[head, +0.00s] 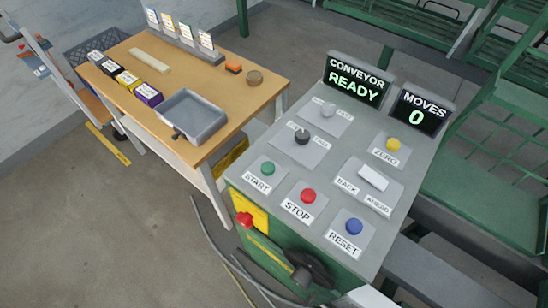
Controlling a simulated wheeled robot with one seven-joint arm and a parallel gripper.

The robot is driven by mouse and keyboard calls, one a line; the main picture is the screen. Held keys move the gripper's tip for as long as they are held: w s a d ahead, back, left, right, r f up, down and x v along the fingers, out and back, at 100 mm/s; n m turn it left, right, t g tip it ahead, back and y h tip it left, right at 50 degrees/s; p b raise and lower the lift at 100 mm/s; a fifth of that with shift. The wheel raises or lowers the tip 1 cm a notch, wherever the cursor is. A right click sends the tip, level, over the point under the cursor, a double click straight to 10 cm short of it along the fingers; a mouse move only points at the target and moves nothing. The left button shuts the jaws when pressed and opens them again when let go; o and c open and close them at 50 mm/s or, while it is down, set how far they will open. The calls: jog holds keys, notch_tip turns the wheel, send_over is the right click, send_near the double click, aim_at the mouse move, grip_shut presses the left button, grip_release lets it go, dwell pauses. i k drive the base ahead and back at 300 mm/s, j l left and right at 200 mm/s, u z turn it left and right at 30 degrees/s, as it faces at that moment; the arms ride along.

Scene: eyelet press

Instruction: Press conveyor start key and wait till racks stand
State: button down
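The control console (265,205) has a sloped grey top. The green START key (268,169) is at its left, with the red STOP key (308,196) and blue RESET key (354,226) to its right. The conveyor display (356,82) reads "CONVEYOR READY" in green. Green racks (510,130) stand at the right, partly cut off by the frame; one still picture does not show whether they move. My gripper (303,276) seems to be the dark shape low at the console's front edge, apart from the START key. Its fingers are not clear.
A second display (418,112) reads "MOVES 0". A yellow ZERO key (393,145), a white BACK/AHEAD rocker (373,178) and a black selector knob (302,137) share the console. A red mushroom button (244,219) sits on its front. A wooden table (215,95) stands left.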

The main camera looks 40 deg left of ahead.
aim_at(267, 169)
jog(key=i+j, duration=0.1)
jog(key=j, duration=0.4)
jog(key=i+j, duration=0.15)
jog(key=j, duration=0.3)
jog(key=i+j, duration=0.1)
jog(key=j, duration=0.4)
jog(key=i+j, duration=0.1)
jog(key=j, duration=0.35)
jog(key=i+j, duration=0.15)
jog(key=j, duration=0.35)
jog(key=i+j, duration=0.1)
jog(key=j, duration=0.4)
jog(key=z, duration=0.05)
